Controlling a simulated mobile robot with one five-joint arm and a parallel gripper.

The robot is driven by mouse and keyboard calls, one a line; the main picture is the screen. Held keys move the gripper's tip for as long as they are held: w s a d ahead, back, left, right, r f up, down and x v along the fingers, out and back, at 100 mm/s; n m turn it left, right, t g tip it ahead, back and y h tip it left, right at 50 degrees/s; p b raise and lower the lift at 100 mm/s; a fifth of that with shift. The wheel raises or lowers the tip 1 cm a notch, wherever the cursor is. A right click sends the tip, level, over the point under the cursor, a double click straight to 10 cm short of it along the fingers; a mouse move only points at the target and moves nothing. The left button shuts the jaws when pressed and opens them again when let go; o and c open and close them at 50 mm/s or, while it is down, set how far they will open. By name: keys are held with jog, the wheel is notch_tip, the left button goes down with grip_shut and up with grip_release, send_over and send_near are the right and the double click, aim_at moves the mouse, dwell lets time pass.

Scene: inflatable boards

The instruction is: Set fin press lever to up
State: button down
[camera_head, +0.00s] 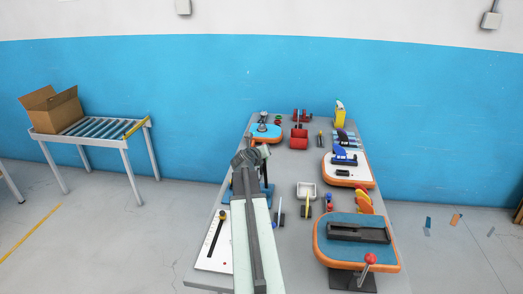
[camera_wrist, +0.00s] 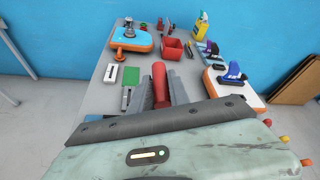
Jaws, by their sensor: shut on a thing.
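My gripper (camera_wrist: 162,92) is shut on a red rounded handle (camera_wrist: 159,74), which stands up between its grey ribbed fingers in the wrist view. It appears to be the fin press lever's grip; its lower end is hidden by the fingers and wrist. In the head view my gripper (camera_head: 262,152) is over the table's left half, and the arm hides the handle. A blue base (camera_head: 267,190) shows partly behind the arm there. I cannot tell the lever's angle.
The grey table (camera_head: 292,240) carries an orange-edged blue board (camera_head: 340,222) with a red-knobbed lever (camera_head: 370,258) at front right. A red bin (camera_head: 299,138) stands farther back, near another blue board (camera_head: 264,137). A roller conveyor (camera_head: 95,128) stands left.

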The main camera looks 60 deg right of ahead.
jog(key=shift+s+d+f, duration=0.1)
jog(key=shift+s+d, duration=0.05)
jog(key=shift+s, duration=0.2)
jog(key=c, duration=1.6)
grip_release()
jog(key=shift+c, duration=0.2)
jog(key=o, duration=0.3)
jog(key=shift+s+d, duration=0.1)
jog(key=shift+d, duration=0.05)
jog(key=shift+o, duration=0.2)
jog(key=shift+w, duration=0.2)
jog(key=shift+a, duration=0.2)
jog(key=shift+s+a+r, duration=0.1)
jog(key=shift+a+r, duration=0.1)
jog(key=shift+a, duration=0.1)
jog(key=p+v, duration=0.2)
jog(key=v, duration=0.5)
jog(key=shift+p, duration=0.35)
